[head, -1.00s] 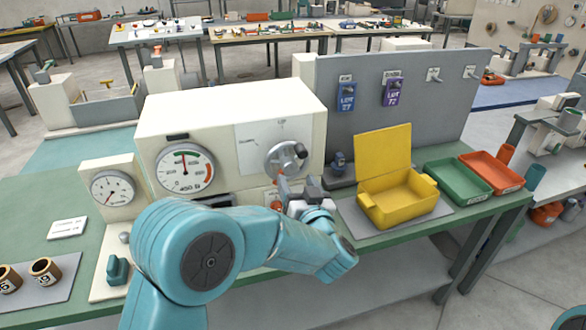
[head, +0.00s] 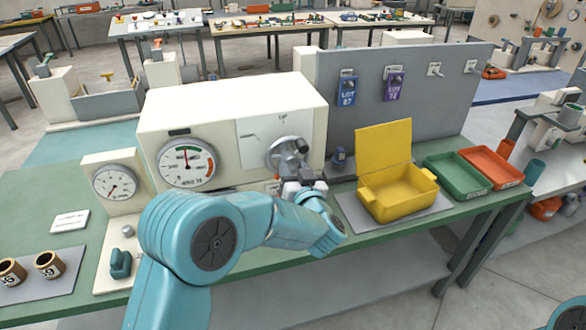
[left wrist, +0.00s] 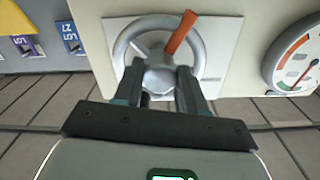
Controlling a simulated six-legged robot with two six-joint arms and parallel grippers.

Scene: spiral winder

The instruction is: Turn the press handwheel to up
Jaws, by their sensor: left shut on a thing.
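The press handwheel (head: 281,153) is a grey wheel on a white plate on the front of the cream press (head: 235,110). In the left wrist view the handwheel (left wrist: 128,42) shows its round rim, a hub and one orange-red spoke pointing to the upper right. My left gripper (head: 301,177) is at the lower part of the wheel. In the left wrist view its two dark fingers (left wrist: 162,80) reach to the wheel beside the hub and are shut on it; the exact contact is partly hidden. My right gripper is out of view.
A round gauge (head: 186,163) sits left of the wheel, a smaller gauge (head: 115,181) further left. An open yellow box (head: 400,195), a green tray (head: 458,188) and a red tray (head: 492,168) stand to the right. The grey panel (head: 425,100) rises behind.

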